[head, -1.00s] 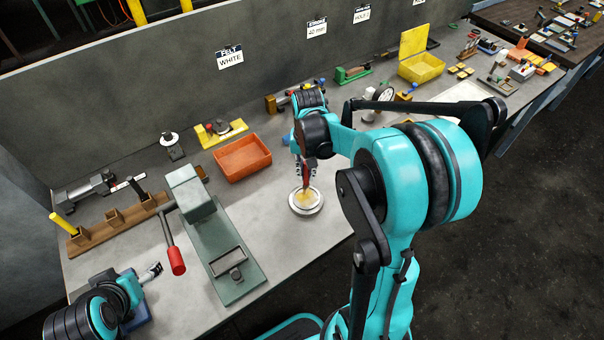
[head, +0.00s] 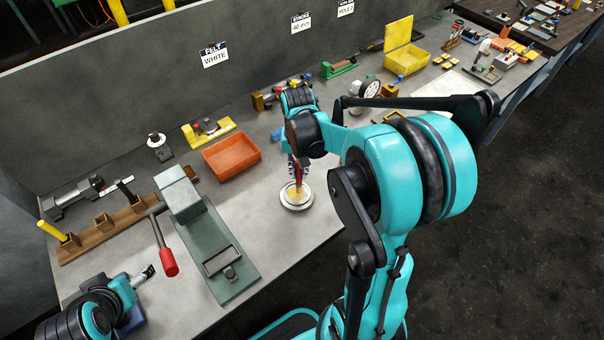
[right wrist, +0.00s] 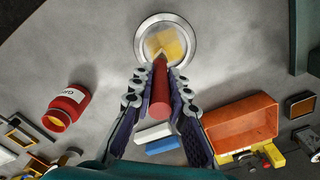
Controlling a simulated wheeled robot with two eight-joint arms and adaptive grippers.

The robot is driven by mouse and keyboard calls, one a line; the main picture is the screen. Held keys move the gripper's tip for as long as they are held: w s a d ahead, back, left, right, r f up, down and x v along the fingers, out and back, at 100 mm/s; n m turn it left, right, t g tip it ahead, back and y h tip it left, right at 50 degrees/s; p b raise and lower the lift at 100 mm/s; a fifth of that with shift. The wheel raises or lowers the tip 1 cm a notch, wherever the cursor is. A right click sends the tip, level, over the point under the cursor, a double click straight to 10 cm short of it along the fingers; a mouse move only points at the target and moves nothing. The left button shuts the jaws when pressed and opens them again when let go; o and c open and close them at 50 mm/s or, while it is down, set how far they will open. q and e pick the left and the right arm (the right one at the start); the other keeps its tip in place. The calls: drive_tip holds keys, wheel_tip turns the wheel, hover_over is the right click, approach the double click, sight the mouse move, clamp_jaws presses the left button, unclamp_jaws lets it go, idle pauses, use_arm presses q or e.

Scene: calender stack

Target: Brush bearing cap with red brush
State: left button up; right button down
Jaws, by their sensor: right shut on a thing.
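The bearing cap (head: 297,200) is a round, silvery dish with a yellowish patch inside, lying on the bench. It also shows at the top of the right wrist view (right wrist: 143,39). My right gripper (head: 296,172) is above the cap and shut on the red brush (right wrist: 160,92). The brush points down, and its tip is over the yellowish patch; I cannot tell exactly whether it touches. My left gripper (head: 148,271) is at the lower left, empty as far as I see, away from the cap; its fingers are too small to judge.
An orange tray (head: 232,158) stands left of the cap. A green press (head: 222,255) with a red-knobbed lever is nearer the left. A red bottle (right wrist: 68,107) and a white-and-blue block (right wrist: 155,140) show in the right wrist view. The bench around the cap is clear.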

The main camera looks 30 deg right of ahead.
drive_tip(key=shift+w+f, duration=0.1)
drive_tip(key=shift+w, duration=0.55)
idle(2.0)
drive_tip(key=shift+r+p, duration=2.15)
drive_tip(key=shift+r, duration=0.85)
wheel_tip(320, 180, up, 3)
drive_tip(key=shift+p, duration=1.15)
